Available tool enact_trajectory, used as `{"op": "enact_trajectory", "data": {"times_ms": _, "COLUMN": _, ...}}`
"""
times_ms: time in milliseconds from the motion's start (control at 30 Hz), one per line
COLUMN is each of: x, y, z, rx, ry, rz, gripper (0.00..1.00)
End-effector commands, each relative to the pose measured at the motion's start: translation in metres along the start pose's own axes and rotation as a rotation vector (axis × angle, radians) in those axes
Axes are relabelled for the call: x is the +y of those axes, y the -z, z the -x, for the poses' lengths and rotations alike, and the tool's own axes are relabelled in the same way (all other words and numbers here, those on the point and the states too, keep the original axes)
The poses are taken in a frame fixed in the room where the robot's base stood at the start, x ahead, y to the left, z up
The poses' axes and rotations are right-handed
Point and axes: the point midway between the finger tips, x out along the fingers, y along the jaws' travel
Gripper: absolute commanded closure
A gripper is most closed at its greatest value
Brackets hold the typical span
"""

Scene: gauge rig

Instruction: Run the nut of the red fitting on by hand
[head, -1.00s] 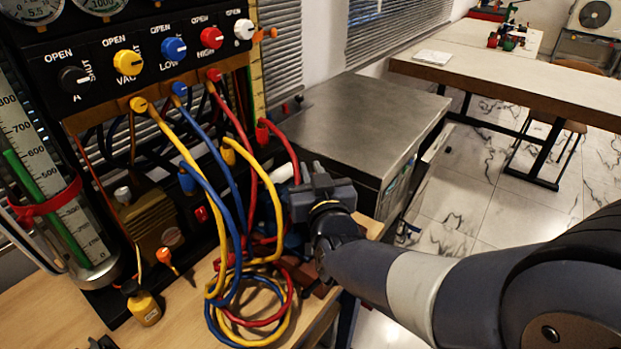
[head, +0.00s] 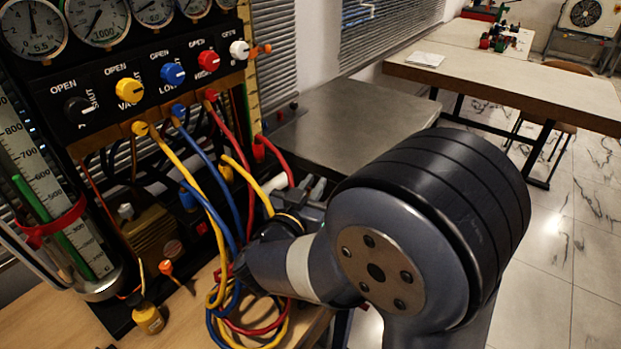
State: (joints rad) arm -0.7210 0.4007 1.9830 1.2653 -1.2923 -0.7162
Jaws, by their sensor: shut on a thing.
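My gripper (head: 308,208) is low at the right side of the rig, beyond my dark wrist, which covers much of it. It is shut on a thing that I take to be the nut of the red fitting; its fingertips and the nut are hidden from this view. A red hose (head: 278,164) runs from a red end piece (head: 259,148) at the panel's right edge down to just behind the gripper. How the nut sits on its thread cannot be seen.
The valve panel (head: 95,108) with coloured knobs stands at left. Yellow and blue hoses (head: 211,165) hang close beside my wrist and coil on the wooden bench (head: 75,325). A metal-topped cabinet (head: 350,120) is behind my arm.

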Motion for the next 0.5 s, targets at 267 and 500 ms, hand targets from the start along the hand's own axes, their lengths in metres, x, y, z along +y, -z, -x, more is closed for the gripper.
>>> {"op": "enact_trajectory", "data": {"times_ms": 267, "x": 0.0013, "y": 0.0017, "z": 0.0000, "rx": 0.002, "ry": -0.135, "rz": -0.001, "gripper": 1.00}}
{"op": "enact_trajectory", "data": {"times_ms": 500, "x": 0.0026, "y": 0.0008, "z": 0.0001, "rx": 0.001, "ry": -0.183, "rz": -0.002, "gripper": 1.00}}
